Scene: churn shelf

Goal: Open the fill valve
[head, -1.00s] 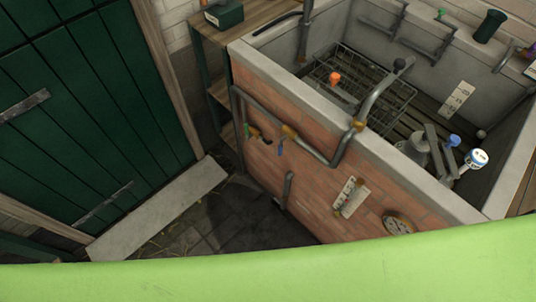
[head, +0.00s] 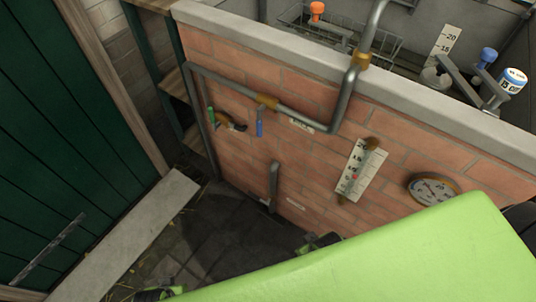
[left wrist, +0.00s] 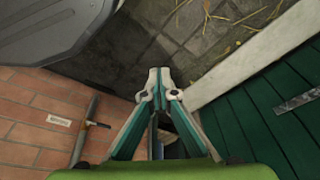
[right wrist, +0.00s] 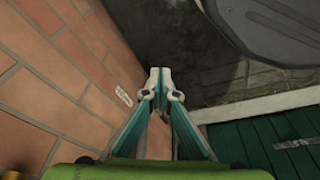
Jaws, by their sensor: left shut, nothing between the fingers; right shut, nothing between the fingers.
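In the head view a grey pipe (head: 225,85) runs along the brick wall of the trough. Near its left end a small valve has a green handle (head: 211,116) and a dark lever with an orange-brown part (head: 232,123). A blue handle (head: 259,128) hangs below a brass fitting (head: 265,102). A small label (head: 301,125) beside the pipe is unreadable, so I cannot tell which is the fill valve. My left gripper (left wrist: 159,78) and right gripper (right wrist: 160,78) are shut and empty, pointing at the floor. Neither visibly touches a valve.
A short pipe (head: 274,185) stands low on the wall, with a scale plate (head: 360,170) and round gauge (head: 432,188) to its right. A green door (head: 60,150) and pale sill (head: 125,235) lie left. My green body covers the lower right.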

